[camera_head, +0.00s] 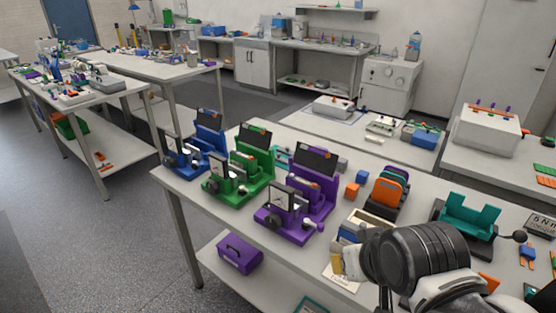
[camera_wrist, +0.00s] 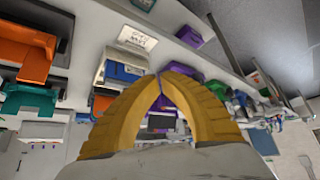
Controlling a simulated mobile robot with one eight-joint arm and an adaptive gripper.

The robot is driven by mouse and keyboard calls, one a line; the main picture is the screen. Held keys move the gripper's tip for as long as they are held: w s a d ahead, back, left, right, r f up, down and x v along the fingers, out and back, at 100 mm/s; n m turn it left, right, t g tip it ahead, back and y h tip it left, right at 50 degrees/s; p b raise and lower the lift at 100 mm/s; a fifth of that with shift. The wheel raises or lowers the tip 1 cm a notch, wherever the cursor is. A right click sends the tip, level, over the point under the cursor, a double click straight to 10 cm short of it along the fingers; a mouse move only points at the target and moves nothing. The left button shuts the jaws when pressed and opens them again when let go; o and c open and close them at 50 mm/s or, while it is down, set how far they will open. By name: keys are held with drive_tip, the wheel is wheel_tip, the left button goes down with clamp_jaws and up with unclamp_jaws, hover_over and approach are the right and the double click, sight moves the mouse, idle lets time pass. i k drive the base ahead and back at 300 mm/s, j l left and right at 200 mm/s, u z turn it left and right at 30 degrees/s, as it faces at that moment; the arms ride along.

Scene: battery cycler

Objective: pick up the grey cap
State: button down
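I cannot single out the grey cap for sure in either view. A small grey piece (camera_head: 341,164) lies behind the purple fixture in the head view, too small to tell what it is. My gripper (camera_head: 338,263) is over the front edge of the near bench, beside a tray with a blue block (camera_head: 352,231). In the wrist view my gripper's yellow fingers (camera_wrist: 160,76) meet at their tips, with nothing visible held between them. My arm hides part of the bench at the right.
Blue (camera_head: 205,146), green (camera_head: 240,167) and purple (camera_head: 298,203) fixtures stand left on the bench. Orange blocks (camera_head: 351,190), an orange-and-green rack (camera_head: 389,188) and a teal holder (camera_head: 468,220) stand to the right. A purple box (camera_head: 239,254) sits on the lower shelf.

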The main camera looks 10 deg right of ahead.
sight(277, 158)
drive_tip(key=i+j+u, duration=0.1)
drive_tip(key=i+j, duration=0.25)
drive_tip(key=i+j+u, duration=0.15)
drive_tip(key=i+j, duration=0.2)
drive_tip(key=i, duration=0.2)
